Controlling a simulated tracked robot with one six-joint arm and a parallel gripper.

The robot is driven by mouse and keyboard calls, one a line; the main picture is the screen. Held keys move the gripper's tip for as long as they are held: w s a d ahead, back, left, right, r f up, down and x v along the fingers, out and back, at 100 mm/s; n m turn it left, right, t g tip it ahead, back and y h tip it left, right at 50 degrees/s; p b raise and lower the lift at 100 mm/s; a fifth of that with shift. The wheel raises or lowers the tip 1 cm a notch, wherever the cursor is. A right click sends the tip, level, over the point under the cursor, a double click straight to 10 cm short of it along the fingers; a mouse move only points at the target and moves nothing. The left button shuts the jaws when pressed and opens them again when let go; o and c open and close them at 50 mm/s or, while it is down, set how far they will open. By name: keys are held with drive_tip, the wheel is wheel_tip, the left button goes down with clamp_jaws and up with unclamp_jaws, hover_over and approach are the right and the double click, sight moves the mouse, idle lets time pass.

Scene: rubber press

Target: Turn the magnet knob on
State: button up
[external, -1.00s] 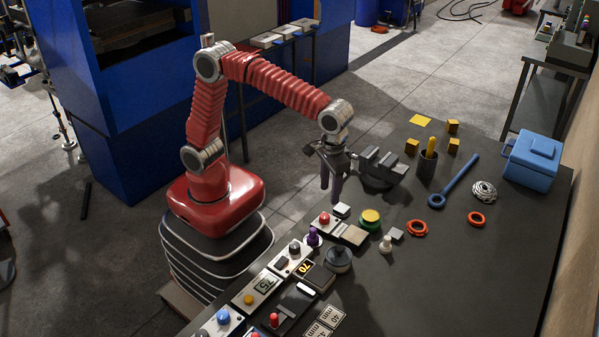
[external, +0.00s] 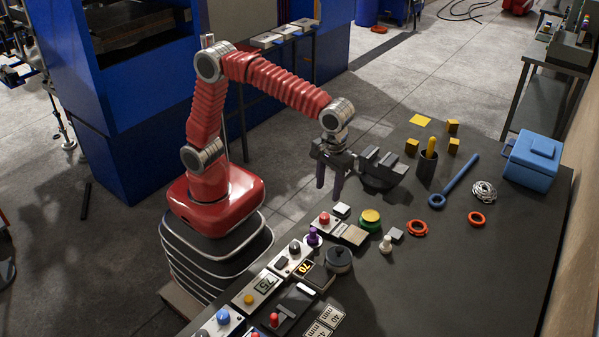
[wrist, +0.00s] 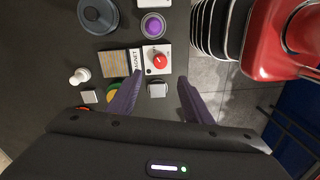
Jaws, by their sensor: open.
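The magnet knob (wrist: 159,61) is a red round knob on a small white panel (wrist: 150,50), beside a plate lettered MAGNET in the wrist view. The knob also shows in the external view (external: 324,218), near the table's left edge. My gripper (external: 329,190) is open and empty, with its dark fingers pointing down above the table's edge, behind the knob. In the wrist view my gripper (wrist: 160,78) has its purple-grey fingers spread apart, and the knob shows just beyond the gap between the tips. The fingers look apart from the knob.
A purple knob (wrist: 153,24) and a dark round knob (wrist: 97,15) are close by. A green-and-yellow button (external: 370,219) and a white peg (external: 386,244) stand to the right. A dark vise (external: 380,168) is right beside my gripper.

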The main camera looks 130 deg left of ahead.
sight(325, 216)
drive_tip(key=f, duration=1.2)
drive_tip(key=shift+s+a, duration=0.1)
drive_tip(key=shift+s, duration=0.25)
drive_tip(key=shift+c, duration=0.7)
drive_tip(key=c, duration=0.9)
